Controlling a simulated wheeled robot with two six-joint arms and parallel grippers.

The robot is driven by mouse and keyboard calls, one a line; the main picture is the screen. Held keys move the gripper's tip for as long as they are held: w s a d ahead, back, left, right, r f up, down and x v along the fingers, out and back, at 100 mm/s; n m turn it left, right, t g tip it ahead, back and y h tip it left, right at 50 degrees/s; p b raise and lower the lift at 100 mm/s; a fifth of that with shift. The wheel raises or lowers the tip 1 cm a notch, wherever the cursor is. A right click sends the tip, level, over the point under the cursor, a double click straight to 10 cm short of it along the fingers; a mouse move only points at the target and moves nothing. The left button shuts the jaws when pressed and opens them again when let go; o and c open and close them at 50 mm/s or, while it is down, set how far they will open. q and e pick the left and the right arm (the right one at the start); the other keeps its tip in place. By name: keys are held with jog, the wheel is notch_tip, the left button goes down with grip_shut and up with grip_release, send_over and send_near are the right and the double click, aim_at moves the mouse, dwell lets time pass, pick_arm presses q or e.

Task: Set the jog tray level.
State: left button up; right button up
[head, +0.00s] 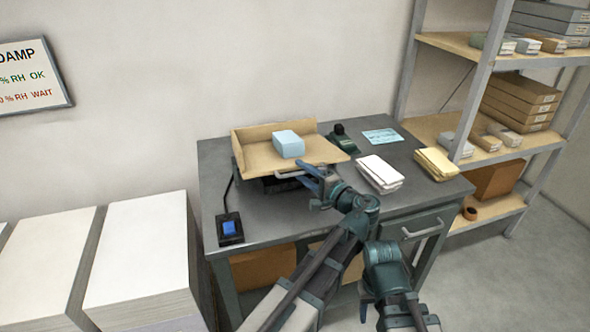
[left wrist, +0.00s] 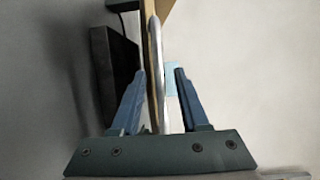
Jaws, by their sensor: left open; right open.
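The jog tray (head: 262,158) is a tan, shallow tray with raised left and back walls, on a dark base (head: 283,186) on the grey table. I cannot tell its exact tilt. A light blue block (head: 288,144) sits in it. A pale metal handle (head: 291,174) is at its front edge. My left gripper (head: 308,178) is open at the tray's front, by the handle. In the left wrist view, the handle (left wrist: 156,75) and tray edge lie between its open blue fingers (left wrist: 160,85). My right gripper (head: 366,302) is open and empty, low before the table.
The table (head: 218,180) also holds a black box with a blue button (head: 230,229), a dark green device (head: 342,140), a light blue card (head: 382,136), a white stack (head: 380,173) and a yellow stack (head: 436,164). Paper stacks (head: 140,250) stand left; shelving (head: 432,40) stands right.

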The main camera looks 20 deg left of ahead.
pick_arm(q)
jog(key=shift+d, duration=0.1)
grip_shut()
dwell(1.3)
